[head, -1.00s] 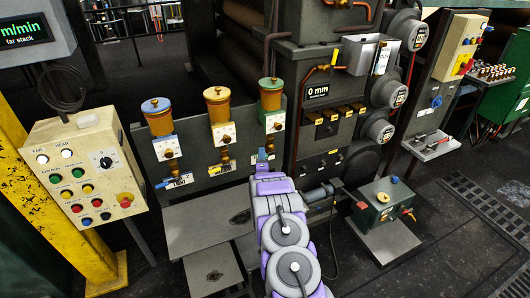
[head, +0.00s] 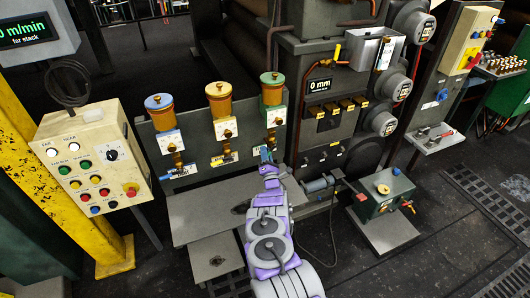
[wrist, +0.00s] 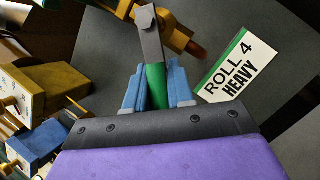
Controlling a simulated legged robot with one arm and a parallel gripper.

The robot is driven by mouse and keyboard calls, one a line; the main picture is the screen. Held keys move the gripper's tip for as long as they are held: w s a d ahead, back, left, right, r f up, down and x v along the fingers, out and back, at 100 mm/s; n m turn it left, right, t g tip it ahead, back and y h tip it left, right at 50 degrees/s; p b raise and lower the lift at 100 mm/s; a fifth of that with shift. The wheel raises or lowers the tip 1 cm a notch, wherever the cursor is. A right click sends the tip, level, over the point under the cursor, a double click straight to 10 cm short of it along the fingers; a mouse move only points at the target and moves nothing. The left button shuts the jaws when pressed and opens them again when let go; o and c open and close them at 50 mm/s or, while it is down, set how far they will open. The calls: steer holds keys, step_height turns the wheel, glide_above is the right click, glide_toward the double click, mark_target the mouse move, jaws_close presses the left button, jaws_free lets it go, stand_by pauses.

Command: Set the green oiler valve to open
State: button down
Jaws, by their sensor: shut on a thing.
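The green-lidded oiler (head: 272,90) is the rightmost of the three oilers on the grey panel, and its valve is low down, partly hidden by my gripper. My gripper (head: 265,154) is at that valve. In the wrist view, its blue fingers (wrist: 159,88) are shut on the green grip (wrist: 156,82) of the valve handle. The handle's grey metal arm (wrist: 151,42) rises from the grip to a bolt beside the brass valve body (wrist: 178,35). A white tag with a green band (wrist: 229,66) beside it reads "ROLL 4 HEAVY".
A yellow oiler (head: 219,101) and a blue oiler (head: 160,116) stand to the left. A cream control box (head: 84,162) is further left. A grey ledge (head: 205,205) lies below the oilers. A green box (head: 381,194) on a grey base stands right.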

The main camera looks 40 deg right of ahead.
steer(key=shift+f+n, duration=0.3)
steer(key=c, duration=1.2)
jaws_free()
steer(key=shift+o, duration=0.6)
steer(key=shift+d, duration=0.1)
steer(key=shift+r, duration=0.1)
steer(key=shift+r, duration=0.1)
